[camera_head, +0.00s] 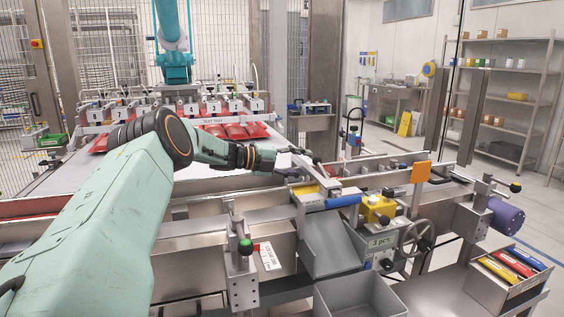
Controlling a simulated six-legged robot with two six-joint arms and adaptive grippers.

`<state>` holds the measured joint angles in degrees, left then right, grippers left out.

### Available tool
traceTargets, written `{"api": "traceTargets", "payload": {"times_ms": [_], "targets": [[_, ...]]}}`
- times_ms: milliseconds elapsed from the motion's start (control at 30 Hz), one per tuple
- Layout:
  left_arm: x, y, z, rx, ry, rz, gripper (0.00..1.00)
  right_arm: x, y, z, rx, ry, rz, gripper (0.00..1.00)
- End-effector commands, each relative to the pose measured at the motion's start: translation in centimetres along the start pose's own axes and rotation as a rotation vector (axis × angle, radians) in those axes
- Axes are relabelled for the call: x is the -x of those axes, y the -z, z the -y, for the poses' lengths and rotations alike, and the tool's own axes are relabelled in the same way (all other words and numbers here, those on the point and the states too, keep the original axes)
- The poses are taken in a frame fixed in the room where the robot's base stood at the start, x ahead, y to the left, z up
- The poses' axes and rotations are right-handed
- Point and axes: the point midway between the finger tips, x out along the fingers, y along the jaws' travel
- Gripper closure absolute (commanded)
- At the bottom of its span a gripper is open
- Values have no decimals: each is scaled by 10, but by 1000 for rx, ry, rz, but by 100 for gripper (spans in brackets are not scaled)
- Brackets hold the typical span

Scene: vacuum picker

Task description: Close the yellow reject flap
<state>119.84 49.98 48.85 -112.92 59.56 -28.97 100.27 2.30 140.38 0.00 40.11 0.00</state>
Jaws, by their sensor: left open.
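A narrow yellow plate (306,190), which looks like the reject flap, lies at the conveyor edge above the grey metal chute (325,243). Its exact angle is hard to tell at this size. A blue bar (343,202) lies just right of it. My left arm reaches in from the lower left, and my left gripper (302,168) is open just above and behind the yellow plate. The fingers are small and dark, and I cannot tell whether they touch anything. My right gripper is not in view.
A yellow block (378,208) and a handwheel (416,237) stand right of the chute. An orange plate (420,172) rises behind them. A grey bin (360,296) is below the chute. Red pouches (232,131) lie on the table behind.

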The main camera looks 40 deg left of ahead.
Motion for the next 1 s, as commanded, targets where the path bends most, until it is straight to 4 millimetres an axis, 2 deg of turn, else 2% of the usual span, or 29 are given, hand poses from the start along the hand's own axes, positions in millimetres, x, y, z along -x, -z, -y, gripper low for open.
{"api": "traceTargets", "payload": {"times_ms": [200,400,833,1000], "targets": [[35,0,2,2,7,1,52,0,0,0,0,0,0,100],[54,0,1,1,3,2,52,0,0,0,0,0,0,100],[60,0,0,0,1,0,53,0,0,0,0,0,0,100],[58,2,4,6,2,-3,68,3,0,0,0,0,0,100]]}}
